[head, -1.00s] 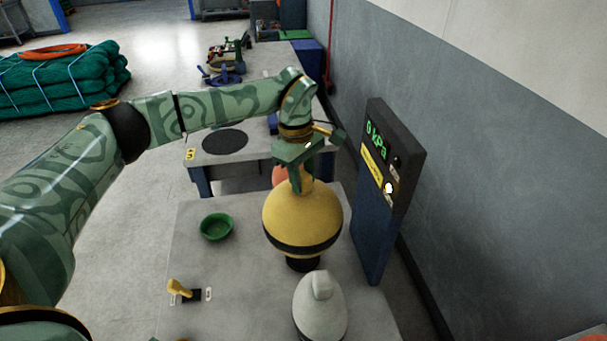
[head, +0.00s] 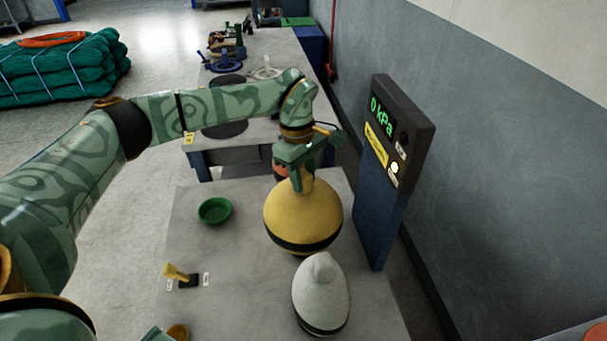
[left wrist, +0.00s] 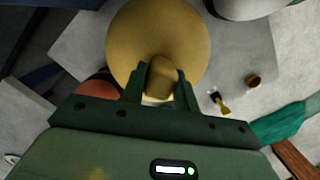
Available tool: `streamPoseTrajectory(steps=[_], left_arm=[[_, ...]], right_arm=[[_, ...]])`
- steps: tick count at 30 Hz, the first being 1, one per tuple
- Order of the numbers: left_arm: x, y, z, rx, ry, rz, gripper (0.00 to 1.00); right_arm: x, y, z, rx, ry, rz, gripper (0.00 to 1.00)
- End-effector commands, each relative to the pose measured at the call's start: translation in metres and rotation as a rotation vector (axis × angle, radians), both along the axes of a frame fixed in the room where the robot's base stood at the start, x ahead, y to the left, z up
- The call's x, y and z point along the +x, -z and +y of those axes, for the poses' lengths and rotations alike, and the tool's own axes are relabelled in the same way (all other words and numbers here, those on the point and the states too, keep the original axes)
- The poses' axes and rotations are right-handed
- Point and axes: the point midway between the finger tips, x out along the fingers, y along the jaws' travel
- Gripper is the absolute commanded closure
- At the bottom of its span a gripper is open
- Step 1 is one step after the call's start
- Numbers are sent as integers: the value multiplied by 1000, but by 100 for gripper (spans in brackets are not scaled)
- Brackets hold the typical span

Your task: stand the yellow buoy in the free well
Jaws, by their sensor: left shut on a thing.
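The yellow buoy (head: 303,212), round with a black band low on its body, is upright at the middle of the near table. My left gripper (head: 302,182) is shut on its top knob from above. The left wrist view shows the knob between the fingers (left wrist: 162,85) and the buoy's yellow body (left wrist: 155,35) beyond. The buoy's underside and whatever is directly beneath it are hidden, so I cannot tell whether it rests in a well. A grey-white buoy (head: 321,295) stands just in front of it. An orange-red buoy (head: 281,172) is partly hidden behind.
A dark panel reading 0 kPa (head: 385,125) stands close on the right. A green bowl (head: 214,211) and a small yellow-handled lever (head: 177,273) are on the left of the table (head: 235,290). A second table with fittings lies beyond.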

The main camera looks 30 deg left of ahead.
Motion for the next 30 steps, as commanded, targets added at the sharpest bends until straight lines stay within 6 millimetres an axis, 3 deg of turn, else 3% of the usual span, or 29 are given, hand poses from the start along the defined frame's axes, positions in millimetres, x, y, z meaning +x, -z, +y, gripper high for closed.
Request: streamPoseTrajectory(steps=[24,25,27,30], left_arm=[[0,12,0,-1,0,-1,100],[0,12,0,-1,0,-1,67],[0,12,0,-1,0,-2,48],[0,12,0,-1,0,-1,45]], right_arm=[[0,5,-1,0,-1,1,37],[0,5,-1,0,-1,1,37],[0,4,-1,0,-1,1,37],[0,4,-1,0,-1,1,37]])
